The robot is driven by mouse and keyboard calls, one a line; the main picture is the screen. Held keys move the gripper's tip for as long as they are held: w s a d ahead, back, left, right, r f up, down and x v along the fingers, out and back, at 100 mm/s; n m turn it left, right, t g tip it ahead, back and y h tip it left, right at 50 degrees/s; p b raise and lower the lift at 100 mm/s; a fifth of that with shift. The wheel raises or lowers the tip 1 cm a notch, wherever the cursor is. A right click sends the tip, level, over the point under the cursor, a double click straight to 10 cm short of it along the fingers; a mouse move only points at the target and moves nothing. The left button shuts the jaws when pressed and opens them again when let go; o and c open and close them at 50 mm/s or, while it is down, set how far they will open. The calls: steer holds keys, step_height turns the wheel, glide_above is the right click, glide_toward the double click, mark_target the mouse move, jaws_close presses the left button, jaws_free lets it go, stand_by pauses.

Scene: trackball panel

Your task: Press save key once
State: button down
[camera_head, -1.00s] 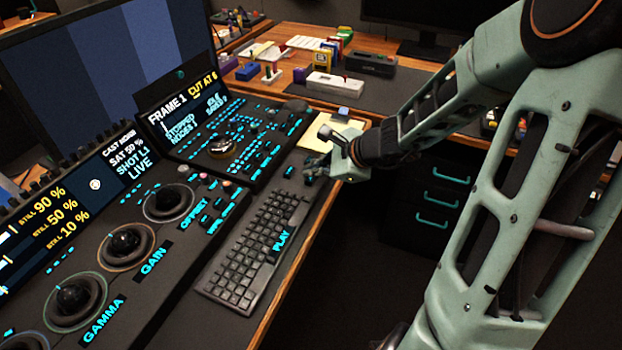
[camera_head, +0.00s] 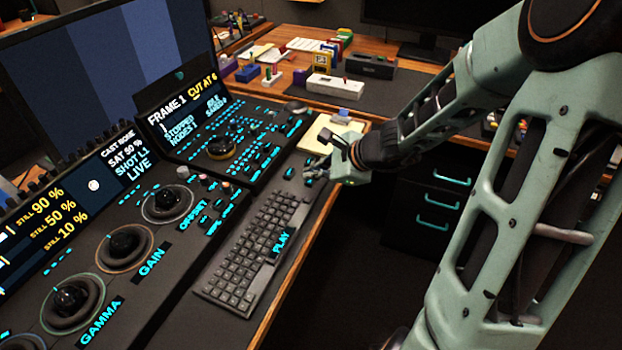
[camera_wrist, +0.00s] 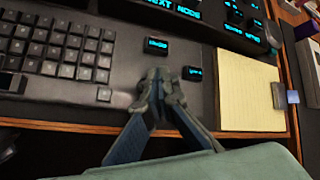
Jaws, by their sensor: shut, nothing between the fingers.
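Two small dark keys with cyan labels sit on the desk beyond the keyboard. One key (camera_wrist: 156,44) is farther off and to the left in the wrist view; the other key (camera_wrist: 193,73) is nearer and to the right. Their labels are too blurred to tell surely which is the save key. My gripper (camera_wrist: 161,88) is shut and empty. In the wrist view its tips lie just short of the keys, left of the right-hand key. In the head view my gripper (camera_head: 318,164) is low over the desk by the keys; contact cannot be told.
The keyboard (camera_head: 257,250) with a PLAY label lies to the near left. A yellow notepad (camera_wrist: 249,94) lies right of the keys. The control panel (camera_head: 222,148) with its small screen stands behind them. The wooden desk edge (camera_wrist: 75,126) runs along the near side.

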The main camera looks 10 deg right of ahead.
steer(key=shift+f, duration=0.2)
steer(key=shift+r, duration=0.15)
stand_by(0.4)
steer(key=shift+r+p, duration=0.55)
steer(key=shift+r, duration=0.3)
step_height(320, 180, up, 5)
steer(key=p, duration=0.4)
stand_by(0.6)
